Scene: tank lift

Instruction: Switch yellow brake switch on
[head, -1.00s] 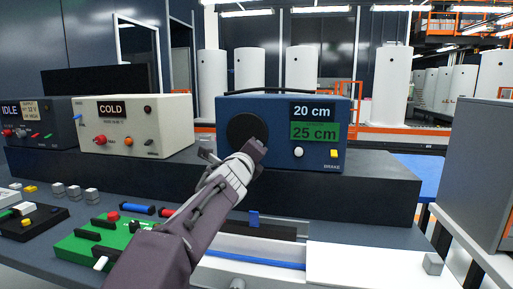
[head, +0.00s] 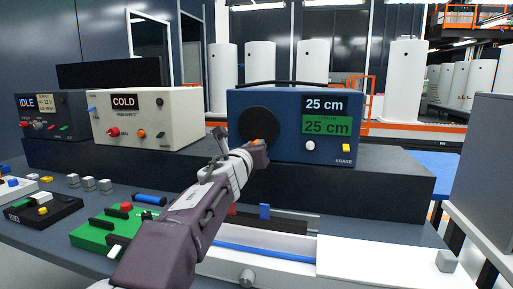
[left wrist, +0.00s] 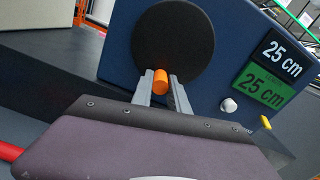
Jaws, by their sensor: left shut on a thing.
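The yellow brake switch (head: 346,148) sits at the lower right of the blue box's (head: 290,153) front, above the BRAKE label. It also shows in the left wrist view (left wrist: 265,122) at the right. The box carries a black disc (head: 256,122) with an orange handle (left wrist: 160,82) near its lower edge. My left gripper (head: 257,146) is at the disc, left of the switch and apart from it. In the left wrist view its fingers (left wrist: 161,92) are shut on the orange handle. The upper and green displays (head: 326,125) both read 25 cm. My right gripper is not in view.
A white round button (head: 310,146) is left of the switch. A cream COLD box (head: 160,112) and a dark IDLE box (head: 50,115) stand to the left. A green block (head: 95,236) and a white-and-blue rail (head: 265,256) lie in front.

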